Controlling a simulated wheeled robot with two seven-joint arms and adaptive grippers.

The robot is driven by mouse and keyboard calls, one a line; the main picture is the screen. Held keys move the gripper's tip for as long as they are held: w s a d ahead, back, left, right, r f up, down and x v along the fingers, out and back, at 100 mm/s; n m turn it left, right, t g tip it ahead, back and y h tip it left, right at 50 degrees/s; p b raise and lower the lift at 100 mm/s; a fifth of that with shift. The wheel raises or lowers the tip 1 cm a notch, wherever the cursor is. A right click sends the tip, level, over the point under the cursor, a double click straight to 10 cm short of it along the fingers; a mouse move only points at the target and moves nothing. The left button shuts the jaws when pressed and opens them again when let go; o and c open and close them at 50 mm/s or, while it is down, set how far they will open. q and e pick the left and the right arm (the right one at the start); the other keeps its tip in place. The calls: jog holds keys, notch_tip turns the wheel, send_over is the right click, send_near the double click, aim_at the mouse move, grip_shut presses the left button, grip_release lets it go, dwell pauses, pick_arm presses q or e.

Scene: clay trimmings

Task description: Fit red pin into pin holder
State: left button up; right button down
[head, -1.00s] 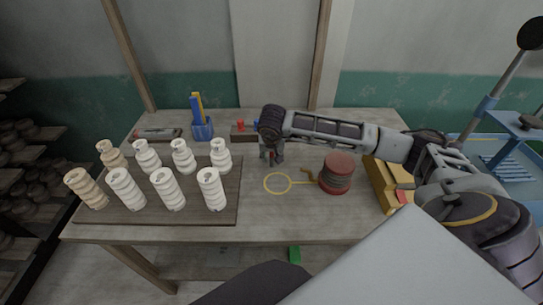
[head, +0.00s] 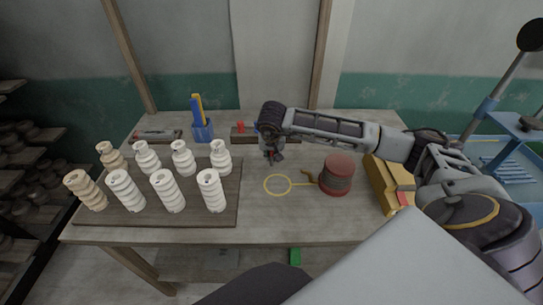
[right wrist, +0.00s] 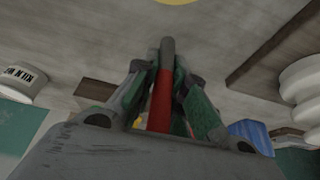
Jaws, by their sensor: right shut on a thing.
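My right gripper (head: 273,157) hangs over the table, left of the red-capped drum and in front of the pin holder. In the right wrist view the right gripper (right wrist: 163,85) is shut on the red pin (right wrist: 160,100). The pin has a grey tip that sticks out past the fingers. The pin holder (head: 240,138) appears as a dark wooden block at the back of the table, with a small red piece on its left part. The held pin is apart from the block. My left gripper is not in view.
Several pale ribbed clay vases stand on a board (head: 230,215) at left. A blue cup (head: 203,132) stands behind them. A yellow ring (head: 278,184) lies in front of the gripper.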

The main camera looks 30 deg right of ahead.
notch_tip(320, 180, up, 9)
jog(key=shift+f+b, duration=0.15)
jog(key=shift+b, duration=0.2)
dwell(0.4)
